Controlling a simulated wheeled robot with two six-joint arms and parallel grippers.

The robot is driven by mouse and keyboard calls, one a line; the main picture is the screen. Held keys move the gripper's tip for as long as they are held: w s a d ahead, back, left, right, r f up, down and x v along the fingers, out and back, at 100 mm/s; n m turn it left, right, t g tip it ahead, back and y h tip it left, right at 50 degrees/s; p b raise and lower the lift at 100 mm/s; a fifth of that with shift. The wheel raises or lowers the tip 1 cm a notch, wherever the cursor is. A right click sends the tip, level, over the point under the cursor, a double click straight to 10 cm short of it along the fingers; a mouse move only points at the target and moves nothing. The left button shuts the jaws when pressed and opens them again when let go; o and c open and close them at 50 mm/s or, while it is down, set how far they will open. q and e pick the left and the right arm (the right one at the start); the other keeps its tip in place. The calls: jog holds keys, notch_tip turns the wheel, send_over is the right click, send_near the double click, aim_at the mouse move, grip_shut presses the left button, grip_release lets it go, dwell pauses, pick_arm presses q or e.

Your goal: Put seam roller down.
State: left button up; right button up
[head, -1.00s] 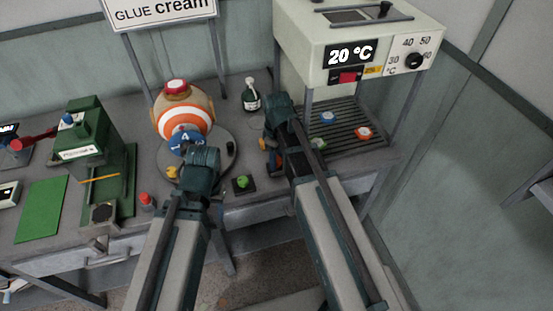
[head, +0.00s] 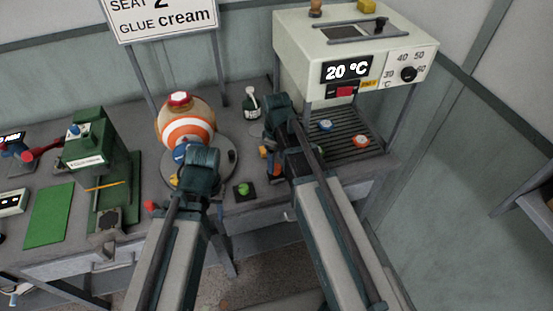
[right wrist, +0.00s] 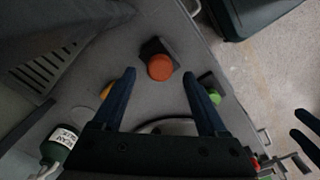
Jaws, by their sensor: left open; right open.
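I cannot tell for certain which object is the seam roller. My right gripper (right wrist: 160,88) is open and empty, with its two dark fingers spread over the bench. Beyond the fingertips, an orange-red round piece (right wrist: 160,67) sits on a dark block. A green knob (right wrist: 213,96) on a dark pad lies beside the right-hand finger; it also shows in the head view (head: 244,189). My left gripper (head: 198,163) is in front of the ball's turntable, its jaws mostly hidden in the head view; its open dark fingers (right wrist: 305,135) show at the right wrist view's edge.
An orange-and-white ball (head: 187,128) stands on a round turntable (head: 226,172). A green press (head: 96,150) is left, the heater (head: 300,48) right, with coloured pucks on its slatted shelf (head: 345,147). A dark bottle (head: 251,103) stands behind. A green mat (head: 49,215) lies left.

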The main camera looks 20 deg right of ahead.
aim_at(276, 167)
notch_tip(276, 167, up, 8)
jog(key=p, duration=0.7)
jog(key=s+a+m+h, duration=0.1)
jog(key=s+a+m, duration=0.4)
jog(key=s+a, duration=0.5)
jog(key=s, duration=0.4)
jog(key=shift+a+r+m, duration=0.15)
jog(key=shift+a+m, duration=0.15)
jog(key=shift+s, duration=0.1)
